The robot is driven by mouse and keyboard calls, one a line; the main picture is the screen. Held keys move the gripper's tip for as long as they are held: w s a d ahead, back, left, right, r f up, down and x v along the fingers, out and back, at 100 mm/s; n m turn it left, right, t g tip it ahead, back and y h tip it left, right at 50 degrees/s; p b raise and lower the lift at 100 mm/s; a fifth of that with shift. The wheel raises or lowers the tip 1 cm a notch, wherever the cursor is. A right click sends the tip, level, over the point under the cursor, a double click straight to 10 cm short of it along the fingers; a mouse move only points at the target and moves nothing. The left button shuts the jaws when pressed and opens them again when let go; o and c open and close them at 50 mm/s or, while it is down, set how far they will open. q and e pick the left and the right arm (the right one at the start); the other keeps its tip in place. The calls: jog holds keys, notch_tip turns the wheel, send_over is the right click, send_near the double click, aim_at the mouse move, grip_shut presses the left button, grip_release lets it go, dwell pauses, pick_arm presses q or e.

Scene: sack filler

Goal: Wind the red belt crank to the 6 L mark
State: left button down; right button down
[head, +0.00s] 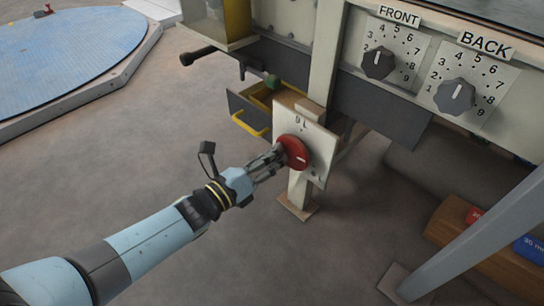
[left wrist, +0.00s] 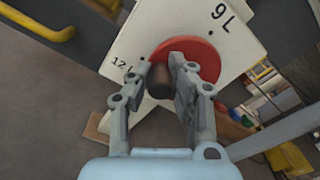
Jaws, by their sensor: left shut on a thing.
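The red belt crank (head: 297,150) is a round disc on a white dial plate (head: 319,152) fixed to a post under the machine. The plate reads "0 L" at its top in the head view. In the left wrist view the crank's red disc (left wrist: 212,62) sits on the plate (left wrist: 128,48), with "9 L" and "12 L" legible. A white line shows on the disc in the head view; the 6 L mark is not visible. My left gripper (head: 277,157) is shut on the crank's dark knob (left wrist: 160,82), which shows between its fingers. My right gripper is out of view.
The FRONT dial (head: 379,62) and BACK dial (head: 455,96) are on the panel above right. An open drawer with a yellow handle (head: 250,124) is just left of the plate. A grey slanted leg (head: 478,237) and wooden box (head: 490,252) stand lower right.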

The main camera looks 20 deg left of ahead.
pick_arm(q)
jog(key=m, duration=0.3)
jog(key=shift+r, duration=0.35)
jog(key=shift+r+m, duration=0.25)
jog(key=shift+m, duration=0.55)
jog(key=shift+r+m, duration=0.15)
jog(key=shift+m, duration=0.55)
jog(key=m, duration=0.3)
jog(key=shift+d+r, duration=0.15)
jog(key=shift+r, duration=0.2)
jog(key=c, duration=0.9)
grip_release()
